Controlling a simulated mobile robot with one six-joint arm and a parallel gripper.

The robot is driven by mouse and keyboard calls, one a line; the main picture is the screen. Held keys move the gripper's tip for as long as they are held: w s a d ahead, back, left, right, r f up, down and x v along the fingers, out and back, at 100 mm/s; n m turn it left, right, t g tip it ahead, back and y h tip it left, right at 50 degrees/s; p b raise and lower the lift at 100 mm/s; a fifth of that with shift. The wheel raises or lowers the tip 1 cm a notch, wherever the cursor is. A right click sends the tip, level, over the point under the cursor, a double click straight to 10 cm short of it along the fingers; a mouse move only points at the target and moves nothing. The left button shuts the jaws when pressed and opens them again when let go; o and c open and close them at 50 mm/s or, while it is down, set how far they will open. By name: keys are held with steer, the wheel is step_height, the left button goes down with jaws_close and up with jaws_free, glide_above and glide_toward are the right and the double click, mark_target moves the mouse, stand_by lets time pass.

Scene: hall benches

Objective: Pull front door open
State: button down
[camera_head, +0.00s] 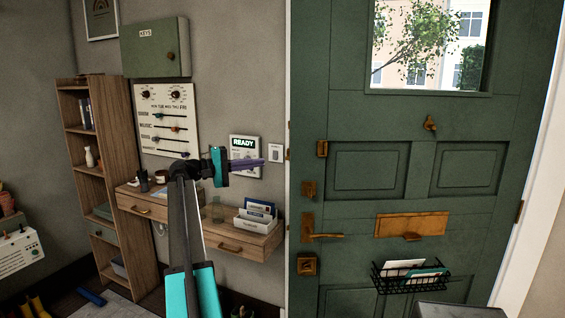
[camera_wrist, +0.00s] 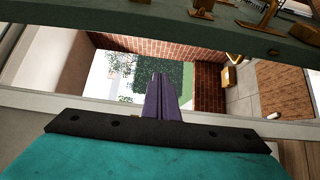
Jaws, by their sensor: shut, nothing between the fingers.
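The green front door (camera_head: 368,130) fills the right of the head view, with a window at its top. Its brass lever handle (camera_head: 320,236) is near the left edge, with brass locks above and below. In the wrist view a green door edge with brass fittings (camera_wrist: 262,22) runs along the top. Below it is an opening onto brick walls and greenery, so the door appears ajar. My gripper (camera_head: 262,162) is shut and empty, its purple fingers left of the door and above handle height in the picture. The fingers also show in the wrist view (camera_wrist: 158,85), pointing toward the opening.
A wall shelf (camera_head: 240,241) with a letter holder (camera_head: 255,222) is below my gripper. A control panel (camera_head: 167,120), a key cabinet (camera_head: 155,48) and a tall bookcase (camera_head: 111,165) stand left. A wire basket (camera_head: 410,283) hangs on the door.

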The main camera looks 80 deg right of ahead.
steer(key=p+x, duration=0.3)
steer(key=x, duration=0.7)
steer(key=shift+s+a+p, duration=0.2)
steer(key=shift+a+p, duration=0.05)
steer(key=shift+a, duration=0.7)
steer(key=shift+s+a+p, duration=0.2)
steer(key=shift+s+a, duration=0.05)
steer(key=shift+a, duration=0.7)
steer(key=shift+f, duration=0.1)
